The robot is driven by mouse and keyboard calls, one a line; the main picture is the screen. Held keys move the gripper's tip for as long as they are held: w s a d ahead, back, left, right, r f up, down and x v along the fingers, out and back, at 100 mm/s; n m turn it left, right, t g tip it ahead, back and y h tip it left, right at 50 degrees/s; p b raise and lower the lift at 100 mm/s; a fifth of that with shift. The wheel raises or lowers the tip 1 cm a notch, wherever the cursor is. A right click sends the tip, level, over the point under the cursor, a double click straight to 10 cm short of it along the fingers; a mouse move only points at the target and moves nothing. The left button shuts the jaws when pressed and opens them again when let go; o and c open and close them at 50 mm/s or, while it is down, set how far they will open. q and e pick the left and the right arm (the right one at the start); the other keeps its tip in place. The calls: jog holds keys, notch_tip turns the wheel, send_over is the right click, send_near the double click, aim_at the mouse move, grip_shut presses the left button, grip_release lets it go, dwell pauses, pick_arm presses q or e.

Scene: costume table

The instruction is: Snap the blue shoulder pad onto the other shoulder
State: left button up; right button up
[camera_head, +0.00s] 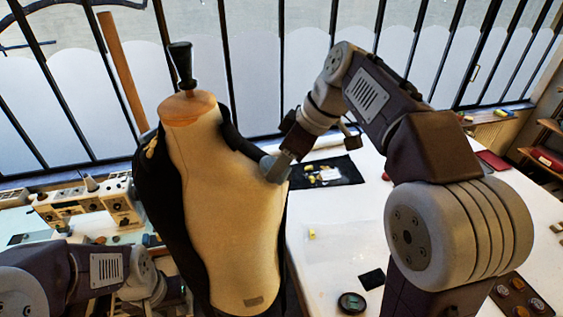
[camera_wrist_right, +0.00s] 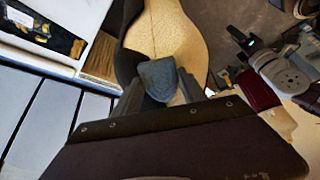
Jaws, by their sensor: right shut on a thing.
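The dress form (camera_head: 230,215) stands upright in the middle of the head view, with a dark garment (camera_head: 165,200) over its sides and shoulders. A grey-blue shoulder pad (camera_head: 271,168) is at the form's shoulder on the right of the picture. My right gripper (camera_head: 281,166) is shut on the pad from above. In the right wrist view the pad (camera_wrist_right: 158,80) sits between the two fingers, in front of the form's tan surface (camera_wrist_right: 165,35); I cannot tell whether it touches. My left arm (camera_head: 110,275) is low at the left; its fingers are not clear.
A white table (camera_head: 340,230) lies right of the form, with a black mat (camera_head: 325,172) of small yellow pieces and a round dark dish (camera_head: 352,303). A sewing machine (camera_head: 100,208) stands at the left. Railings (camera_head: 300,70) run behind. The white tabletop has bare room.

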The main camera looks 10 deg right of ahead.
jog(key=shift+w+a+f, duration=0.1)
jog(key=shift+f, duration=0.25)
dwell(0.3)
jog(key=o, duration=1.3)
jog(key=shift+o, duration=0.6)
jog(key=o, duration=0.4)
